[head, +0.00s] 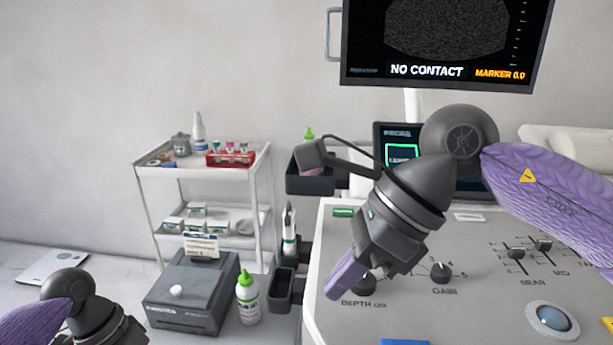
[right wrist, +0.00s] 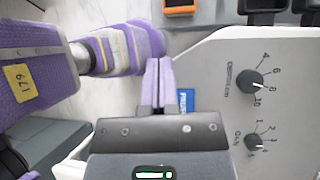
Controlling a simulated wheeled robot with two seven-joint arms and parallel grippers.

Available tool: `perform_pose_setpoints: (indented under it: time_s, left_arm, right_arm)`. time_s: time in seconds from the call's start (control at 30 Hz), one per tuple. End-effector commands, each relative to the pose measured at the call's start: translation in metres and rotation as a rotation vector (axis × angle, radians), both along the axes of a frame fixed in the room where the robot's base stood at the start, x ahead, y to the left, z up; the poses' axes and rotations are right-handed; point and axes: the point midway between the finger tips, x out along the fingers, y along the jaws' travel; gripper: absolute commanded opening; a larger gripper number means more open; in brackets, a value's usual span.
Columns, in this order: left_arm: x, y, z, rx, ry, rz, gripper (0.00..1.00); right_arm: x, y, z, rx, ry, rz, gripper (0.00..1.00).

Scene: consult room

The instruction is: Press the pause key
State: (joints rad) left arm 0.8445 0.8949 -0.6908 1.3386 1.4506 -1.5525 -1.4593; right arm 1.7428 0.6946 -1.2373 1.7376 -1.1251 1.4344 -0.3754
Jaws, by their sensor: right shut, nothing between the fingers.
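A blue key (head: 405,342) lies at the near edge of the grey console (head: 470,222), cut by the bottom of the head view. It also shows in the right wrist view (right wrist: 187,100), partly beside my fingers, its lettering too small to read for certain. My right gripper (head: 337,292) is shut and empty, its purple fingers pointing down-left over the console's left side, near the depth knob (head: 365,284). In the right wrist view its fingertips (right wrist: 158,65) are together, with the blue key just right of them. My left arm shows at lower left; its fingers are out of view.
A gain knob (head: 440,272), sliders (head: 516,253) and a trackball (head: 552,318) stand on the console. A monitor (head: 440,40) reads NO CONTACT. Dark holders (head: 283,285) hang on the console's left side. A grey printer-like box (head: 190,290), green-capped bottle (head: 247,300) and trolley (head: 205,175) stand left.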

Motion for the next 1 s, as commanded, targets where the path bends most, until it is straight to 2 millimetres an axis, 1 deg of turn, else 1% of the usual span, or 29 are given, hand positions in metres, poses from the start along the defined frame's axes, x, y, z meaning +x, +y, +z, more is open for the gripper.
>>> perform_pose_setpoints:
  time_s: [0.03,0.1,0.13,0.2,0.3,0.37,0.6,0.7,0.83,1.0]
  left_arm:
    - [0.000,0.000,0.000,0.000,-0.001,0.000,0.00]
    - [0.000,0.000,0.000,0.000,-0.001,0.000,0.00]
    - [0.000,0.000,0.000,0.000,-0.001,0.000,0.00]
    - [0.000,0.000,0.000,0.000,-0.001,0.000,0.00]
    - [0.000,0.000,0.000,0.000,-0.001,0.000,0.00]
    - [0.000,0.000,0.000,0.000,-0.001,0.000,0.00]
    - [0.000,0.000,0.000,0.000,-0.001,0.000,0.00]
    - [0.000,0.000,0.000,0.000,-0.001,0.000,0.00]
    - [0.000,0.000,0.000,0.000,-0.001,0.000,0.00]
    - [0.000,0.000,0.000,0.000,-0.001,0.000,0.00]
  right_arm:
    - [0.001,-0.020,-0.012,-0.135,-0.024,0.008,0.00]
    - [0.003,-0.048,-0.024,-0.317,-0.051,0.008,0.00]
    - [0.004,-0.059,-0.027,-0.381,-0.058,0.006,0.00]
    - [0.005,-0.078,-0.031,-0.494,-0.069,-0.001,0.00]
    - [0.005,-0.092,-0.034,-0.578,-0.075,-0.010,0.00]
    - [0.005,-0.094,-0.039,-0.594,-0.075,-0.011,0.00]
    - [0.005,-0.094,-0.078,-0.593,-0.072,-0.011,0.00]
    - [0.005,-0.094,-0.092,-0.591,-0.072,-0.011,0.00]
    - [0.005,-0.094,-0.101,-0.590,-0.074,-0.010,0.00]
    - [0.005,-0.094,-0.103,-0.590,-0.075,-0.011,0.00]
